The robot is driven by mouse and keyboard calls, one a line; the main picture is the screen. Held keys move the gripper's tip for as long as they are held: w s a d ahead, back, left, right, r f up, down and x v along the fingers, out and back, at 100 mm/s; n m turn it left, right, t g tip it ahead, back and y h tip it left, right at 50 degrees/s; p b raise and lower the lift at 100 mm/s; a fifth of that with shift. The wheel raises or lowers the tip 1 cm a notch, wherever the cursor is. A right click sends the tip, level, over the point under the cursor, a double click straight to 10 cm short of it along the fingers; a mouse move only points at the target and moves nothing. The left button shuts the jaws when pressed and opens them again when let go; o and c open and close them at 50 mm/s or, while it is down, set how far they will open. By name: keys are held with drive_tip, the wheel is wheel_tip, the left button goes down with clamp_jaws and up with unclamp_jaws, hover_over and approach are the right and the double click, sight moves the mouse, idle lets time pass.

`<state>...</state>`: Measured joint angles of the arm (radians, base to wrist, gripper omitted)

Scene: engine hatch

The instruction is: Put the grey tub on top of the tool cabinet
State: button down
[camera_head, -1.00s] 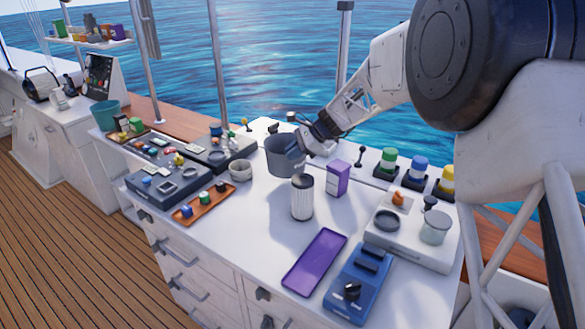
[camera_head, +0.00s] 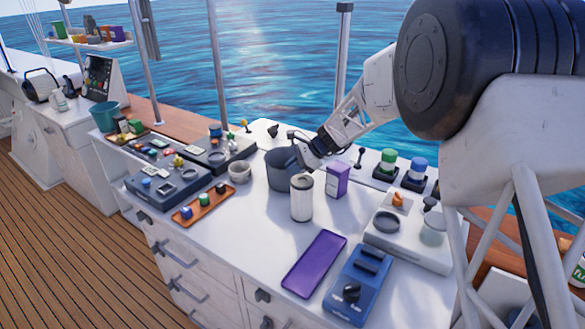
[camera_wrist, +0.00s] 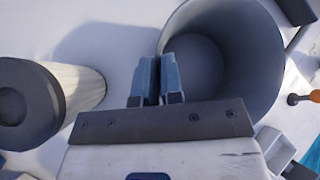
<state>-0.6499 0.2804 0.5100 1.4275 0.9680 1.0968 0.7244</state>
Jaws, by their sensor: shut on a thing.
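The grey tub (camera_head: 280,172) is at the back middle of the white counter, open side up; it also fills the upper right of the wrist view (camera_wrist: 262,75). My gripper (camera_head: 294,162) is at the tub's right side. In the wrist view its two fingers (camera_wrist: 158,72) are closed together on the tub's near wall. I cannot tell whether the tub's base touches the counter. A white counter with drawers (camera_head: 235,287) is in front of me and another white cabinet (camera_head: 62,135) stands at the left; I cannot tell which is the tool cabinet.
A white cylinder with a dark top (camera_head: 302,200) and a purple box (camera_head: 337,181) stand close to the tub. A small grey cup (camera_head: 240,172) is at its left. A purple tray (camera_head: 314,263) and a blue device (camera_head: 358,285) lie in front. Bare counter lies between.

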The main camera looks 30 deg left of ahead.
idle(0.3)
drive_tip(key=c, duration=1.3)
unclamp_jaws()
drive_tip(key=shift+f, duration=0.1)
drive_tip(key=shift+o, duration=0.2)
drive_tip(key=v, duration=1.2)
drive_tip(key=shift+s+d, duration=0.1)
drive_tip(key=shift+d, duration=0.1)
